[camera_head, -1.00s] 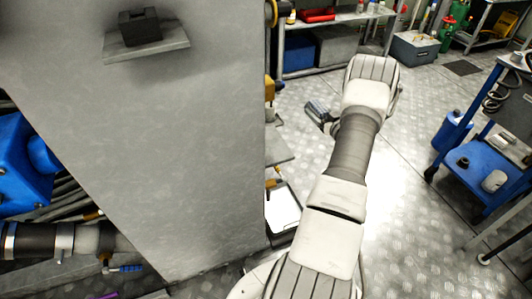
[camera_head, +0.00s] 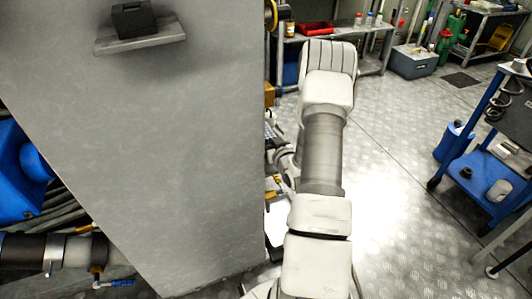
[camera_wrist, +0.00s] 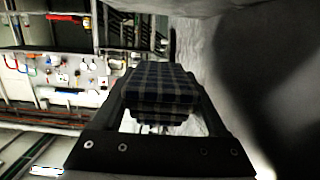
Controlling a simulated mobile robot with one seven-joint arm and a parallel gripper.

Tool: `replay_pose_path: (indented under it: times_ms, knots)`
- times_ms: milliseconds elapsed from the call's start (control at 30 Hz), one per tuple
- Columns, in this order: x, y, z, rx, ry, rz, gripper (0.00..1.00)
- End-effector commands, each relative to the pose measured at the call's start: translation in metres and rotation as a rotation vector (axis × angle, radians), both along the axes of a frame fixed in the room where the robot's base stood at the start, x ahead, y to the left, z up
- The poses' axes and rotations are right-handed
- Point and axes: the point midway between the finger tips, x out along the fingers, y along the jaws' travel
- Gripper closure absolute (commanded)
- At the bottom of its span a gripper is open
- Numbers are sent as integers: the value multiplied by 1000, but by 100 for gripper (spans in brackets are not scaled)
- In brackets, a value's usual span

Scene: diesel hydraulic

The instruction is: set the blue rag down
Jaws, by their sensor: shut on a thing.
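The blue rag (camera_wrist: 163,78) is a folded dark blue plaid cloth. In the wrist view it sits between the two dark fingers of my gripper (camera_wrist: 162,98), which is shut on it. The rag's edge also shows in the head view (camera_head: 270,133), just right of the big grey panel. The panel's edge and my own arm hide most of my gripper there. I cannot tell whether the rag touches any surface below it.
The tall grey panel (camera_head: 180,170) stands close on the left and bears a small ledge (camera_head: 150,38) with a black block (camera_head: 132,18). A blue cart (camera_head: 470,175) stands at right. A shelf unit (camera_head: 345,30) is at the back. The floor between is clear.

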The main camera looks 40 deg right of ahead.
Motion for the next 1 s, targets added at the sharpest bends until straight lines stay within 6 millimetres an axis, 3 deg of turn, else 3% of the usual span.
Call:
replay_pose_path:
  times_ms: [33, 267, 467, 933, 967, 1000]
  knots:
    - [-1, -2, -13, 1, 3, -3, 80]
    - [-1, -2, -27, 1, 2, -3, 80]
    - [-1, -2, -59, 3, 2, -3, 80]
    - [0, 1, -64, 1, 2, -2, 80]
    - [0, 1, -63, 0, 2, -2, 20]
    - [0, 1, -63, 0, 2, -2, 13]
